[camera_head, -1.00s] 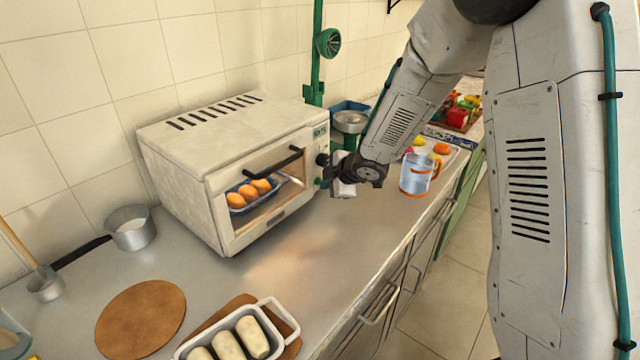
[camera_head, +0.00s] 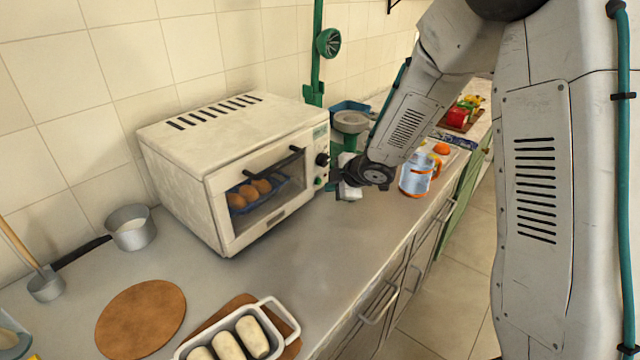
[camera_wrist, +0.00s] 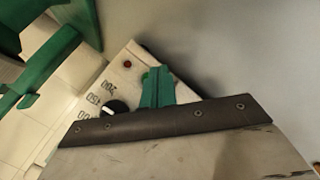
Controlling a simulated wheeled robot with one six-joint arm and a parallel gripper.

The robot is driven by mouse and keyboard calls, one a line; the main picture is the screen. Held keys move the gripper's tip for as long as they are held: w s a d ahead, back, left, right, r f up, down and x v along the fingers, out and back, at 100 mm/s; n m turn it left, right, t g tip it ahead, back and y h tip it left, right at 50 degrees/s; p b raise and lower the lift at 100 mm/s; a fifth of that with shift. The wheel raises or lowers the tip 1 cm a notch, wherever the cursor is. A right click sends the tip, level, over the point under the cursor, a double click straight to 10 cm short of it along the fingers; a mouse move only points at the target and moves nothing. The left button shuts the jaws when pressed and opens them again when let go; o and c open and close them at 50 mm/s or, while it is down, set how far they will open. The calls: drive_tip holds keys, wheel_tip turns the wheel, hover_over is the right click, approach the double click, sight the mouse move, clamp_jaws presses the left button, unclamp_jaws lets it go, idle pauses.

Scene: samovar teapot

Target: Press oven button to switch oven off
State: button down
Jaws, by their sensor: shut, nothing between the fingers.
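The white oven (camera_head: 215,150) stands on the counter against the tiled wall. Its window is dim, with several buns on a blue tray (camera_head: 255,192) inside. Its control panel on the right front has a black knob (camera_head: 322,160) and small green buttons (camera_head: 319,180) below it. My gripper (camera_head: 347,190) is shut and empty, just right of the panel with a small gap. In the wrist view the green gripper tips (camera_wrist: 157,88) overlap the panel, beside a dark red round spot (camera_wrist: 127,64) and the knob (camera_wrist: 114,107). The wrist body hides the lower panel.
A tray of pale dough (camera_head: 253,337) lies in front. The counter before the oven is clear.

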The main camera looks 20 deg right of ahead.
drive_tip(key=shift+s+d, duration=0.6)
drive_tip(key=shift+s, duration=0.2)
drive_tip(key=shift+s+d, duration=0.55)
drive_tip(key=shift+s, duration=0.3)
drive_tip(key=shift+s+d, duration=0.6)
drive_tip(key=shift+s, duration=0.2)
drive_tip(key=shift+d+r, duration=0.2)
drive_tip(key=shift+r, duration=0.1)
drive_tip(key=s+d+r+m+g+h, duration=0.2)
drive_tip(key=s+d+r+m+h, duration=0.45)
drive_tip(key=s+r+m, duration=0.5)
drive_tip(key=s+a+r+m+g, duration=0.1)
drive_tip(key=s+r, duration=0.1)
drive_tip(key=s, duration=0.5)
drive_tip(key=s+a+r+m+g+y, duration=0.1)
drive_tip(key=s+a+r+m+g, duration=0.1)
drive_tip(key=s, duration=0.6)
drive_tip(key=s+a+r+m+g+y, duration=0.1)
drive_tip(key=s+r+m, duration=0.1)
drive_tip(key=s, duration=0.5)
drive_tip(key=shift+s+a+r+g, duration=0.25)
drive_tip(key=shift+s+a+g, duration=0.05)
drive_tip(key=shift+s+a, duration=0.1)
drive_tip(key=shift+m+y, duration=0.25)
